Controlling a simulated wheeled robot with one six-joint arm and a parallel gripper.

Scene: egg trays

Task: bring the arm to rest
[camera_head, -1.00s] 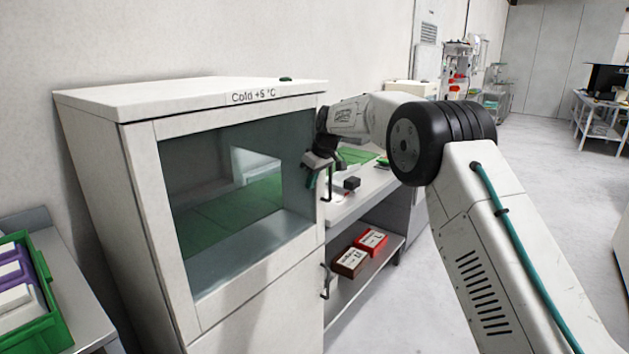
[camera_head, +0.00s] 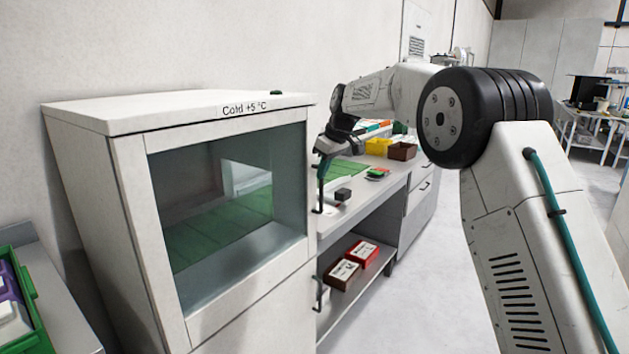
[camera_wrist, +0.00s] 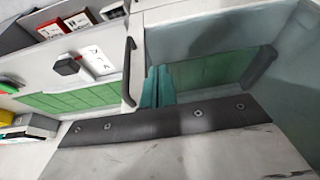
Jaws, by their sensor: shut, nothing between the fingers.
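My gripper (camera_head: 322,168) is at the end of my raised white arm, just right of the cold cabinet's upper front corner. It points downward, with teal fingers near the cabinet's door handle (camera_head: 319,192). In the wrist view the teal fingers (camera_wrist: 158,86) lie together with nothing between them. They appear between the door handle (camera_wrist: 130,72) and the glass window of the cabinet (camera_wrist: 225,75). I cannot tell whether they touch the handle. The cold cabinet (camera_head: 128,158), labelled "Cold +5 °C", has its glass door shut.
A bench (camera_head: 352,212) beyond the cabinet holds a green mat (camera_head: 348,171), a dark block (camera_head: 343,195), a yellow bin (camera_head: 378,147) and a brown bin (camera_head: 402,151). Red (camera_head: 362,254) and brown (camera_head: 342,274) boxes sit on its lower shelf. A green crate (camera_head: 28,290) stands at left. Floor at right is clear.

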